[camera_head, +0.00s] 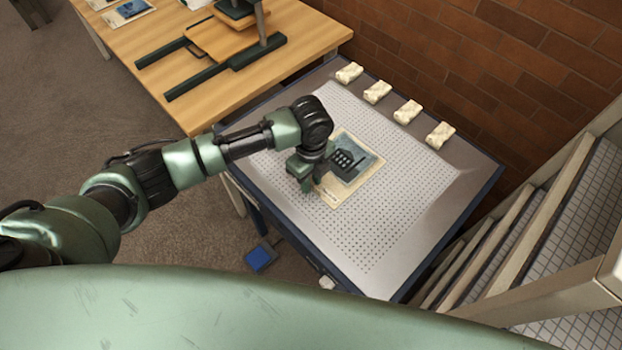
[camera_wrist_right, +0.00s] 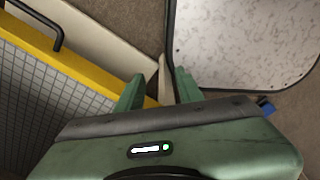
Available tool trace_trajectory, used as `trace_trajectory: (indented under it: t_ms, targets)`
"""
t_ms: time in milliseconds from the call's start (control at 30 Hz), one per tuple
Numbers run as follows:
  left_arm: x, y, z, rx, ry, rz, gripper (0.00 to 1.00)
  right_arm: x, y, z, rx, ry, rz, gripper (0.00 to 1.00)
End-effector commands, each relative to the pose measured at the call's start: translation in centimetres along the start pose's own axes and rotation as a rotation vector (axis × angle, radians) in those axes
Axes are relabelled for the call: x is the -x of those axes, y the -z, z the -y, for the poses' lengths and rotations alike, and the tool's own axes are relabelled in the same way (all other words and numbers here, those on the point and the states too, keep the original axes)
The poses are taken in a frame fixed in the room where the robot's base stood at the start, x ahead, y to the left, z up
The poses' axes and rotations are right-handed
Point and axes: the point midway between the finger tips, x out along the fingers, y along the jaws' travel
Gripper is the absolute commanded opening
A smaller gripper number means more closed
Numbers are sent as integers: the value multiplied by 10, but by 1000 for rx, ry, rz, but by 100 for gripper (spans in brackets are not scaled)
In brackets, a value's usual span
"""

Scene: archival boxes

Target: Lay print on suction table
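The print (camera_head: 363,162), a cream-bordered sheet with a dark device on a blue-grey ground, is over the middle of the perforated suction table (camera_head: 385,225) in the head view. It looks flat on or very close to the surface. My left gripper (camera_head: 307,188) is at the print's left edge, covering part of it. Its fingertips are too small and hidden to tell whether they pinch the sheet. My right gripper (camera_wrist_right: 160,92) shows in the right wrist view with its two green fingers apart; a pale edge shows between them.
Several cream weights (camera_head: 377,92) stand along the table's back rim. A wooden table (camera_head: 185,75) with a stand is at the back left. Racks (camera_head: 545,215) crowd the right side, beside a brick wall. A blue pedal (camera_head: 260,257) lies on the floor.

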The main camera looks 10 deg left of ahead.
Motion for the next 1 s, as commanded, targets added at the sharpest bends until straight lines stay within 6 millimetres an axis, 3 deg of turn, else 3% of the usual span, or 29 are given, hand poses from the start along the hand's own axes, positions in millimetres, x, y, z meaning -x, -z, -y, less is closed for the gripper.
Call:
trace_trajectory:
  t_ms: [167,500,700,1000]
  targets:
    - [12,0,1,-1,3,0,25,-1,0,-2,1,-3,1,36]
    - [81,0,2,-1,5,1,25,-9,-2,-3,0,-3,1,36]
    - [112,0,1,0,3,0,25,-11,-2,-3,0,-3,1,36]
    - [123,0,0,0,0,-1,25,-12,-2,-3,-1,-3,1,36]
